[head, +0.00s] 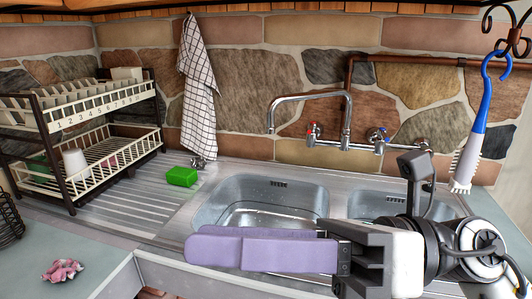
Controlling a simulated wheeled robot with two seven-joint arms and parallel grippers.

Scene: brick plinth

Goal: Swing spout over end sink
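The chrome spout (310,96) rises from the wall-mounted tap and arches to the left. Its downturned outlet hangs over the back left part of the larger left sink (225,203). The smaller right sink (372,200) is partly hidden by my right arm. The tap has a red-marked handle (313,131) on the left and a blue-marked handle (378,137) on the right. My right gripper (193,245) has purple fingers pointing left, in front of the left sink and apart from the spout. The fingers overlap in this view, so any gap is hidden. My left gripper is out of view.
A dish rack (80,117) with plates and a cup stands on the left. A green sponge (181,176) lies on the drainboard (125,200). A checked towel (198,90) hangs on the wall. A blue-and-white brush (468,155) hangs at right. A pink object (62,270) lies front left.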

